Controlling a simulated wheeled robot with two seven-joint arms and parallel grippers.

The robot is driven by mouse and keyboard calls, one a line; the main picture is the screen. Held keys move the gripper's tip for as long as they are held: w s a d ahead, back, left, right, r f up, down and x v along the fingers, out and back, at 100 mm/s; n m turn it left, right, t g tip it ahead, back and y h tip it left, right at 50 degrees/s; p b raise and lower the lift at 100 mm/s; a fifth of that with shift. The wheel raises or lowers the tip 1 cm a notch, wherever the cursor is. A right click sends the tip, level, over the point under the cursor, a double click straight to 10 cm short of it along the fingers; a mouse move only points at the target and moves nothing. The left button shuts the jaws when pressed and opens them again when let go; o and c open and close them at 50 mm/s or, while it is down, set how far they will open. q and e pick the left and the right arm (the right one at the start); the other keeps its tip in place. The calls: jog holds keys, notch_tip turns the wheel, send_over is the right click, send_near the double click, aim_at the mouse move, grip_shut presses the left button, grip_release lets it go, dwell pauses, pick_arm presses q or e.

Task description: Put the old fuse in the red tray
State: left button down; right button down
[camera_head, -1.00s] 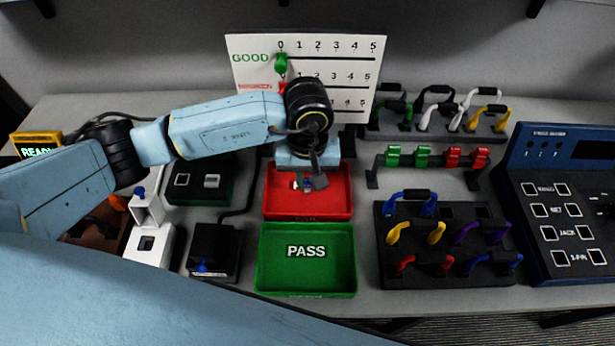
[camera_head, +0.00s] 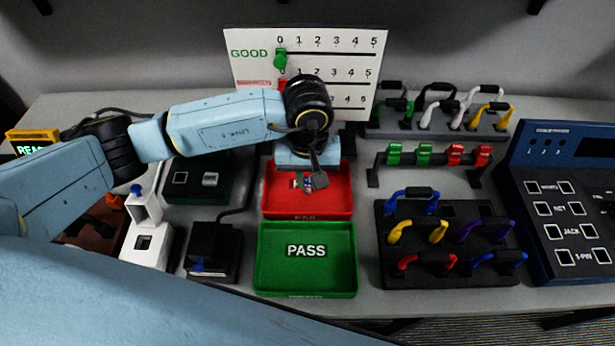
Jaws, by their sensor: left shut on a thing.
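The red tray (camera_head: 333,203) lies near the middle of the bench, behind the green PASS tray. My left gripper (camera_head: 304,179) is over the back part of the red tray, with its wrist seen from above. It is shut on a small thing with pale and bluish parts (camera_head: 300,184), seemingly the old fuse. The hand hides most of the fingers and the hold. I cannot tell whether the small thing touches the tray floor. My right gripper is not in view.
The green PASS tray (camera_head: 306,290) is empty. A white scoreboard (camera_head: 240,70) stands behind my arm. A black block (camera_head: 212,250) and a white holder (camera_head: 146,250) stand on the left. Racks of coloured cables (camera_head: 450,277) and a dark blue tester panel (camera_head: 560,205) are on the right.

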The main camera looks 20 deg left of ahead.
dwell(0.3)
pick_arm(q)
jog(key=c, duration=0.8)
grip_release()
jog(key=shift+o, duration=0.2)
jog(key=shift+r+p, duration=1.95)
jog(key=shift+r, duration=2.05)
